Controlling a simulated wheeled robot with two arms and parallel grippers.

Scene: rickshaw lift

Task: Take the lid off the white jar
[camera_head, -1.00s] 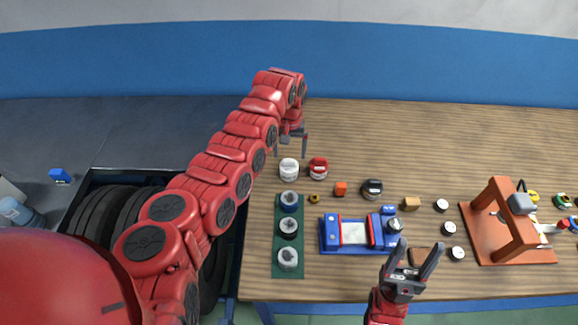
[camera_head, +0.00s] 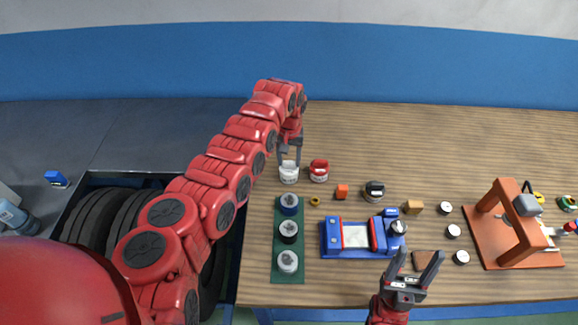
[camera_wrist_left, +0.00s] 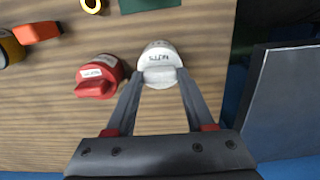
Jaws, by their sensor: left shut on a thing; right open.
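The white jar (camera_head: 289,176) stands on the wooden table beside a red-lidded jar. In the left wrist view its white lid (camera_wrist_left: 160,72), with a raised grip bar and dark lettering, faces the camera. My left gripper (camera_head: 290,163) is over the jar with its fingers pointing down, shut on the lid's grip bar. The lid appears to sit on the jar; I see no gap between them. My right gripper (camera_head: 418,257) is open and empty above the table's front part.
The red-lidded jar (camera_head: 319,170) is close on the right. A green strip (camera_head: 289,230) with several round jars lies in front. A blue fixture (camera_head: 346,253) and an orange frame (camera_head: 507,220) stand further right. The table behind the jars is clear.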

